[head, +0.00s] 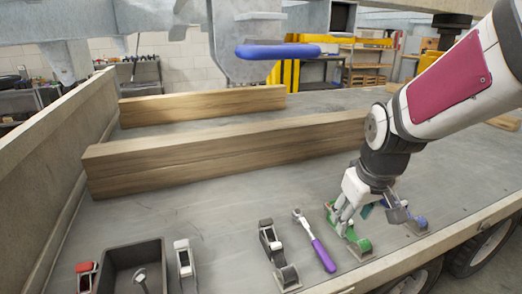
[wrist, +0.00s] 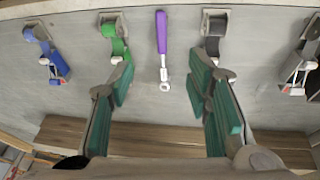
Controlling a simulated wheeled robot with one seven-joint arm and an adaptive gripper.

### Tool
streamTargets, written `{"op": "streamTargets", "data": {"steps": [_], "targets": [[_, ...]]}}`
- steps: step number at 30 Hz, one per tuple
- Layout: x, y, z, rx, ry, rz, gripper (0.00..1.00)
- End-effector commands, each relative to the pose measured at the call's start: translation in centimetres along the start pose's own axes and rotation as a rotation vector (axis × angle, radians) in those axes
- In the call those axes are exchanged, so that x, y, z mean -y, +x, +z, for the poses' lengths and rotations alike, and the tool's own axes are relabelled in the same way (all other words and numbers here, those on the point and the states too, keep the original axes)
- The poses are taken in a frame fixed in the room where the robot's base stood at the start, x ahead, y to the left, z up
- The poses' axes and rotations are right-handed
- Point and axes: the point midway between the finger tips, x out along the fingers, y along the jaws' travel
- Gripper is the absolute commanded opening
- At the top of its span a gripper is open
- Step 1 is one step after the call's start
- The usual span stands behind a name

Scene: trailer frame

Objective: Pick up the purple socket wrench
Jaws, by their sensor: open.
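The purple socket wrench (head: 319,247) lies flat on the grey trailer deck, with its purple handle toward the near edge and its silver head pointing away. It also shows whole in the wrist view (wrist: 162,45), lying ahead of the gap between my fingers. My gripper (head: 368,208) is open, to the right of the wrench in the head view, over the green strap ratchet. In the wrist view my gripper (wrist: 161,84) shows two green-padded fingers spread apart with nothing between them.
A green strap ratchet (wrist: 114,40) and a black one (wrist: 215,38) lie on either side of the wrench. A blue ratchet (wrist: 44,58) lies farther out. A dark bin (head: 160,252) stands left. Long wooden beams (head: 225,152) lie behind. Deck between beams and tools is clear.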

Motion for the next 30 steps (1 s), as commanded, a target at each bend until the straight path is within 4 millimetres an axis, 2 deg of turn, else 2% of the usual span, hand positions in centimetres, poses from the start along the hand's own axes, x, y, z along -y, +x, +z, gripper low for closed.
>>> {"op": "streamTargets", "data": {"steps": [1, 3, 6, 9, 17, 24, 30], "targets": [[-0.5, 3.4, -0.9, 0.001, -0.006, -0.024, 0.45], [-0.9, 6.5, -2.1, -0.014, -0.020, -0.051, 0.45], [-1.5, 10.2, -3.6, -0.041, -0.032, -0.088, 0.45], [-1.8, 12.8, -4.7, -0.067, -0.038, -0.117, 0.45], [-2.0, 15.6, -5.7, -0.097, -0.043, -0.141, 0.45], [-1.3, 20.0, -6.1, -0.094, -0.044, -0.143, 0.45], [-0.9, 22.6, -6.4, -0.095, -0.043, -0.141, 0.45]]}}
